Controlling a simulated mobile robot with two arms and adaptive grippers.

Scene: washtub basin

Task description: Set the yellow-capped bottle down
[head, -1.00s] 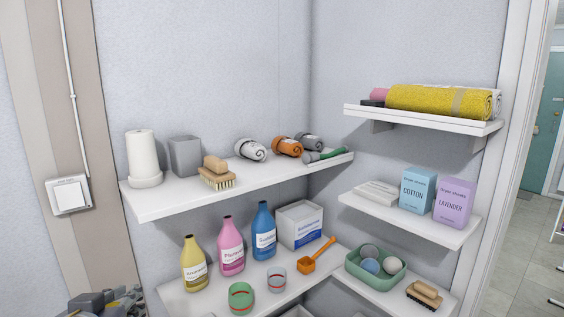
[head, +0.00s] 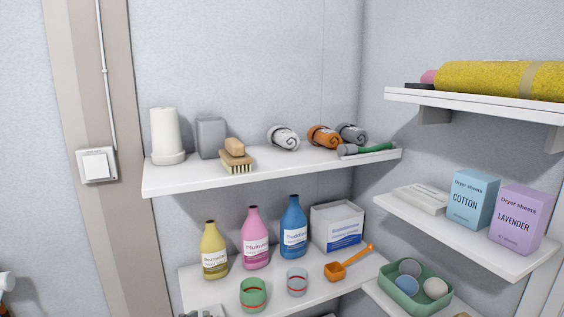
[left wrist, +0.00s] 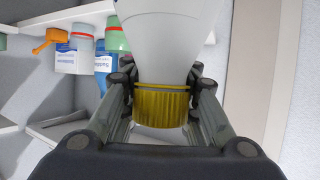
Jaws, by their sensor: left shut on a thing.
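The bottle (left wrist: 160,38) has a pale white-grey body and a ribbed yellow cap (left wrist: 162,105). In the left wrist view it extends up past the frame's top edge, so its far end is hidden. My left gripper (left wrist: 160,82) is shut on it, with fingers on both sides around the cap. I cannot clearly make out this bottle or my left gripper in the head view. My right gripper is in neither view.
The lower shelf (head: 222,298) holds yellow, pink (head: 256,238) and blue bottles, a white box (head: 337,228), cups and an orange scoop (head: 348,263). The upper shelf (head: 200,181) carries rolled cloths and a brush (head: 237,158). Side shelves hold dryer-sheet boxes (head: 472,199) and a green tray (head: 382,283).

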